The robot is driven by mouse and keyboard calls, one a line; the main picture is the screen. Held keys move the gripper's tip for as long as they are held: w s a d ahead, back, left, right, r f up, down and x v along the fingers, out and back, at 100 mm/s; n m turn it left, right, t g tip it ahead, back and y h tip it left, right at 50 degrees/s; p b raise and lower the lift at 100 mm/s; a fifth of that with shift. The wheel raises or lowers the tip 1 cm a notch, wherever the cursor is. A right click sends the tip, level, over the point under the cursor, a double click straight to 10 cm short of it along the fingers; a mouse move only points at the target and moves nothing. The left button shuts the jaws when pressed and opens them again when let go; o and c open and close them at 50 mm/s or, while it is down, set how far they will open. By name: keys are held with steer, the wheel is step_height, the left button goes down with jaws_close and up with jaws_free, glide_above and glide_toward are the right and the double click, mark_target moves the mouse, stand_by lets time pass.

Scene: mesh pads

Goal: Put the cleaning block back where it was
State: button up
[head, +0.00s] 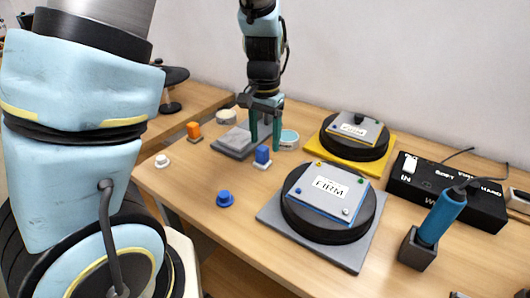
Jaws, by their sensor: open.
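My gripper (266,142) is open and points down over the table, its two teal fingers apart. A blue block (262,154) on a pale base stands at the fingertips; I cannot tell whether it is between them or just in front. An orange block (194,130) on a dark base stands farther left. No label shows which of these is the cleaning block.
Two black discs with plates marked FIRM stand on a grey mat (351,259) and a yellow mat (377,169). A black box (447,190), a blue-handled tool in a holder (418,249), a blue knob (225,198) and a white knob (162,161) also stand here.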

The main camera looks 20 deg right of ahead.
mark_target(264, 149)
step_height(264, 149, up, 7)
steer(key=s+a+f+n, duration=0.1)
steer(key=a+n, duration=0.3)
steer(key=a, duration=0.8)
steer(key=s+a+f+n+t, duration=0.1)
steer(key=a+n, duration=0.4)
steer(key=a, duration=0.7)
steer(key=shift+f+t+b, duration=0.3)
steer(key=shift+f+b, duration=0.05)
steer(key=shift+f, duration=0.5)
